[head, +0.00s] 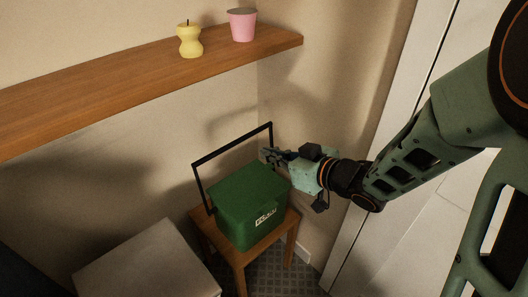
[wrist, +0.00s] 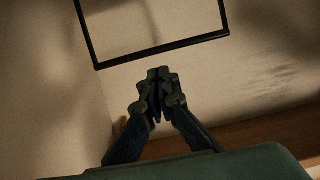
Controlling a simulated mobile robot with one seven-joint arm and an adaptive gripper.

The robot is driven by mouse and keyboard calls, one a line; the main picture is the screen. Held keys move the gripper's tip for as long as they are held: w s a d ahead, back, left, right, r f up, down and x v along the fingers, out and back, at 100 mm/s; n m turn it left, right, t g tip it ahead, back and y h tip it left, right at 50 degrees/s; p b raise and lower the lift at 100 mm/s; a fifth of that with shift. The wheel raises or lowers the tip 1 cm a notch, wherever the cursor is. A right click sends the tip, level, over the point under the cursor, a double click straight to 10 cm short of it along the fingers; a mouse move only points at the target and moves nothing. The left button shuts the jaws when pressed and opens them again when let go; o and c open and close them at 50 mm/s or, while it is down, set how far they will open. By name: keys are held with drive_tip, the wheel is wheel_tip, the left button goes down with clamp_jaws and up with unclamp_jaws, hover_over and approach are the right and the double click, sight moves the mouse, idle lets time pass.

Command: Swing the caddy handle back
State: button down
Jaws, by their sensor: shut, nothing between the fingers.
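The green caddy (head: 247,203) stands on a small wooden stool in the head view. Its black handle (head: 233,145) is raised above the lid like a frame, and its bar also shows in the wrist view (wrist: 160,49). My gripper (head: 266,156) is shut and empty, beside the right arm of the handle and above the lid's right edge. In the wrist view its closed fingertips (wrist: 159,74) lie just short of the bar in the picture. I cannot tell whether they touch the handle; my gripper hides the lower right arm of it.
A wooden shelf (head: 110,97) runs along the wall above the caddy, with a yellow pear-shaped object (head: 189,41) and a pink cup (head: 242,25) on it. The stool (head: 240,262) stands in the room corner. A pale box-like surface (head: 150,265) is to its left.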

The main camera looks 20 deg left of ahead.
sight(235, 142)
drive_tip(key=b+x, duration=0.2)
drive_tip(key=x, duration=1)
drive_tip(key=shift+w+a+b, duration=0.1)
drive_tip(key=shift+a+b, duration=0.05)
drive_tip(key=shift+b, duration=0.2)
drive_tip(key=shift+r, duration=0.1)
drive_tip(key=shift+w+a+p, duration=0.1)
drive_tip(key=shift+a+p, duration=0.05)
drive_tip(key=shift+p, duration=0.4)
drive_tip(key=w+a+f+g+h+p, duration=0.1)
drive_tip(key=w+a+f+h+p, duration=0.2)
drive_tip(key=a+p, duration=0.7)
drive_tip(key=shift+w+g+p, duration=0.4)
drive_tip(key=shift+w+p, duration=0.75)
drive_tip(key=shift+p, duration=0.7)
drive_tip(key=shift+a, duration=0.15)
drive_tip(key=shift+r, duration=0.2)
